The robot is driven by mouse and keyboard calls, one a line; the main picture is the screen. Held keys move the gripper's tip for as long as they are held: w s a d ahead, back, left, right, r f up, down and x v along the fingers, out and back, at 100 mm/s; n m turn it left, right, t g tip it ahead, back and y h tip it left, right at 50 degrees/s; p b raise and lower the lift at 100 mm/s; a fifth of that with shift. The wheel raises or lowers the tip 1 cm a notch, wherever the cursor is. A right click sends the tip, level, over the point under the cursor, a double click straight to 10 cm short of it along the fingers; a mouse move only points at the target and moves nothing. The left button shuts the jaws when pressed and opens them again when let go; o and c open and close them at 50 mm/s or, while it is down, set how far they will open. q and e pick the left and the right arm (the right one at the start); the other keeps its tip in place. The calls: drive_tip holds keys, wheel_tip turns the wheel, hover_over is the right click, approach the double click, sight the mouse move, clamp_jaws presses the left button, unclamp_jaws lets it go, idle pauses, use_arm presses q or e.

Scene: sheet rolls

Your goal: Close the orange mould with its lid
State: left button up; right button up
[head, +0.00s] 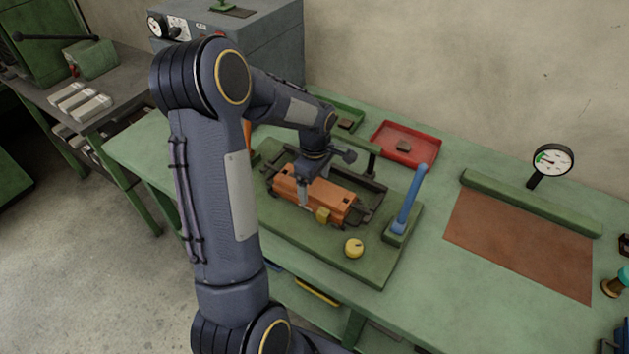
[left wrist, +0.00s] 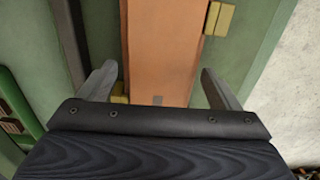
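The orange mould (head: 330,200) is a long orange block in a dark frame on a green base plate (head: 300,245). I cannot tell whether its lid is on it. Part of another orange piece (head: 247,135) shows behind my left arm, mostly hidden. My left gripper (head: 304,190) points down at the orange block. In the left wrist view, my left gripper (left wrist: 160,75) has its fingers apart, one on each side of an orange surface (left wrist: 160,50), with narrow gaps. A brass block (head: 322,215) sits at the mould's front side. My right gripper is out of view.
A blue lever (head: 408,200) stands at the plate's right, and a yellow ball (head: 354,248) lies near its front. A red tray (head: 405,145) is behind. A brown mat (head: 520,240) and gauge (head: 552,160) are farther right. The bench between plate and mat is clear.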

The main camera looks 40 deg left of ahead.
use_arm(q)
drive_tip(key=shift+f, duration=0.1)
drive_tip(key=shift+r, duration=4)
